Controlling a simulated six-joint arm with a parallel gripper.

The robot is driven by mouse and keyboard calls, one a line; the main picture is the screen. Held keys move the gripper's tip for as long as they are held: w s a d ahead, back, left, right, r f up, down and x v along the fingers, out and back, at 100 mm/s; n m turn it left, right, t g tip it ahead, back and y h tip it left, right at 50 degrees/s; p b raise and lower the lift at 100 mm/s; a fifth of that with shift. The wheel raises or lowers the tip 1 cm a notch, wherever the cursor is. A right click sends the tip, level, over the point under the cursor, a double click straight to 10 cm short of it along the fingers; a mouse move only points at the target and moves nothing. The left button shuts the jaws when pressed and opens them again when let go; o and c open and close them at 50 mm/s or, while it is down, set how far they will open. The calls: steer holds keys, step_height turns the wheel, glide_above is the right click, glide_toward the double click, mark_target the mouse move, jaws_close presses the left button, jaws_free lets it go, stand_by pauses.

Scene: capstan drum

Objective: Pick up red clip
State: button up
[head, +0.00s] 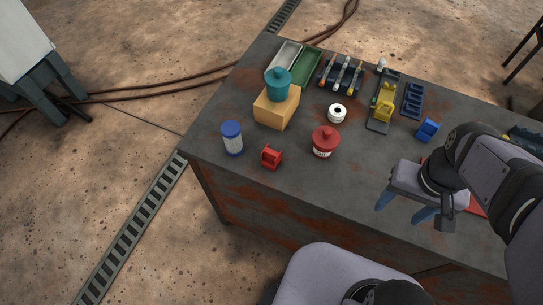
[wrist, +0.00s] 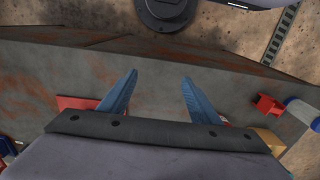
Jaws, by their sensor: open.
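The red clip (head: 271,157) is a small blocky piece near the front left edge of the metal table, right of a blue-capped white can. In the wrist view the red clip (wrist: 267,106) shows at the right, outside the fingers, beside the can. My gripper (head: 404,208) is at the right side of the table near its front edge, well right of the clip. Its two blue fingers are spread apart. In the wrist view the gripper (wrist: 159,76) has nothing between its fingers.
The blue-capped can (head: 232,138) stands left of the clip, and a red-lidded jar (head: 325,142) stands right of it. A yellow block (head: 277,106) carrying a teal container (head: 279,85) is behind. A blue clip (head: 428,130) is farther right. The front middle of the table is clear.

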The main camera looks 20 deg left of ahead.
steer(key=w+a+f+n+t+h+b, duration=0.15)
steer(key=n+h, duration=0.25)
steer(key=n, duration=0.4)
steer(key=w+a+f+n+h+b, duration=0.1)
steer(key=w+n+h+b, duration=0.1)
steer(key=n+h, duration=0.4)
step_height(320, 180, up, 2)
steer(key=n+t+y+b, duration=0.3)
steer(key=n+t+y, duration=0.5)
steer(key=n+t, duration=1.1)
glide_above(272, 157)
steer(key=s, duration=0.3)
steer(key=n+g, duration=0.2)
steer(key=g, duration=0.1)
steer(key=shift+t, duration=0.25)
steer(key=f, duration=1)
steer(key=shift+w+a+f, duration=0.2)
steer(key=shift+w+d+p, duration=0.1)
steer(key=shift+w+p, duration=0.25)
steer(key=shift+w, duration=0.55)
steer(key=shift+w+f+p, duration=0.15)
steer(key=shift+w+p, duration=0.85)
steer(key=shift+w, duration=1.8)
